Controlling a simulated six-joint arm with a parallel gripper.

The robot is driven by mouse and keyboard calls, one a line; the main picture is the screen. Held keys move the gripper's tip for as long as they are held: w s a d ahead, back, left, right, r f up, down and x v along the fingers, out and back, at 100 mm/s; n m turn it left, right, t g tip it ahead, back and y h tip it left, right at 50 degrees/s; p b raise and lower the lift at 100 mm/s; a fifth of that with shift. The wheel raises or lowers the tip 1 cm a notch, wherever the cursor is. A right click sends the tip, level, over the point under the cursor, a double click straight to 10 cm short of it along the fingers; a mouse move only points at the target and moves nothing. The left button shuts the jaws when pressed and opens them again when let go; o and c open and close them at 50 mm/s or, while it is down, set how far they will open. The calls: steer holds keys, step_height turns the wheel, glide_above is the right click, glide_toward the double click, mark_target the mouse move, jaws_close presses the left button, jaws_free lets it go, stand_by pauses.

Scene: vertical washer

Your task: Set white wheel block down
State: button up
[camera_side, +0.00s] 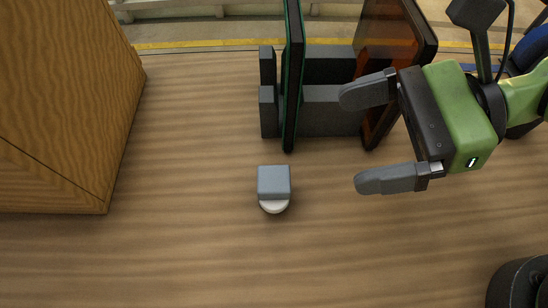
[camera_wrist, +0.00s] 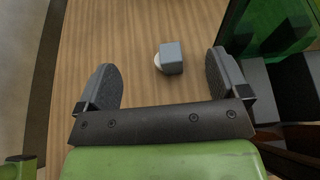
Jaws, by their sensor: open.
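The wheel block is a grey-blue block (camera_side: 274,181) with a white round wheel (camera_side: 274,206) showing at its near edge. It sits on the wooden table in the side view, left of my gripper (camera_side: 366,138). In the wrist view the block (camera_wrist: 172,58) lies beyond the fingertips, with the white wheel (camera_wrist: 158,62) on its left. My gripper (camera_wrist: 160,75) is open and empty, its two fingers wide apart. The gripper and the block are apart. Most of the wheel is hidden by the block in both views.
A dark grey stand (camera_side: 326,119) holds an upright dark panel with green edges (camera_side: 292,75). An orange translucent panel (camera_side: 390,50) is behind my upper finger. A wooden box (camera_side: 65,100) stands at the left. The table around the block is clear.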

glide_toward(275, 191)
steer(key=shift+w+f, duration=0.3)
steer(key=shift+f, duration=0.25)
steer(key=shift+w+f, duration=0.25)
steer(key=shift+f, duration=0.3)
steer(key=shift+a+f, duration=0.15)
steer(key=shift+f, duration=0.15)
steer(key=x, duration=0.9)
steer(key=shift+a+f, duration=0.2)
steer(key=shift+a, duration=0.1)
steer(key=shift+c, duration=0.3)
steer(key=c, duration=1)
steer(key=shift+r, duration=0.1)
steer(key=shift+c, duration=0.2)
